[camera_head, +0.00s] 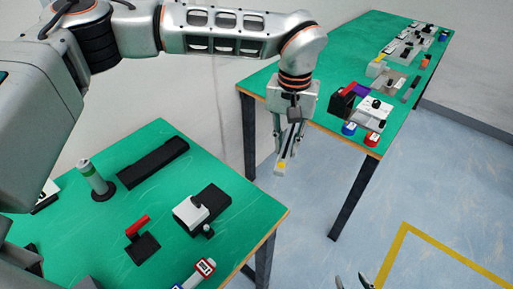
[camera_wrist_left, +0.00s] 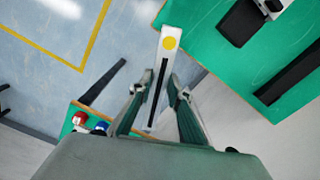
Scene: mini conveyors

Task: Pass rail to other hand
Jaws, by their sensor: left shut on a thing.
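The rail (camera_head: 289,151) is a light grey bar with a dark slot and a yellow dot near its free end. My left gripper (camera_head: 290,124) is shut on it and holds it in the air, in the gap between the two green tables. In the left wrist view, the rail (camera_wrist_left: 168,54) stands between the fingers of the left gripper (camera_wrist_left: 157,88), its dotted end pointing away. At the bottom edge of the head view, two fingertips of my right gripper (camera_head: 353,282) show apart, with nothing visible between them. The rest of that gripper is cut off.
The near green table (camera_head: 100,165) holds a black block (camera_head: 152,159), a grey-green post (camera_head: 92,175), a red-handled part (camera_head: 138,226) and a black-and-white device (camera_head: 192,212). The far table (camera_head: 262,84) carries several parts, with blue and red pieces near its corner. Open floor lies at right.

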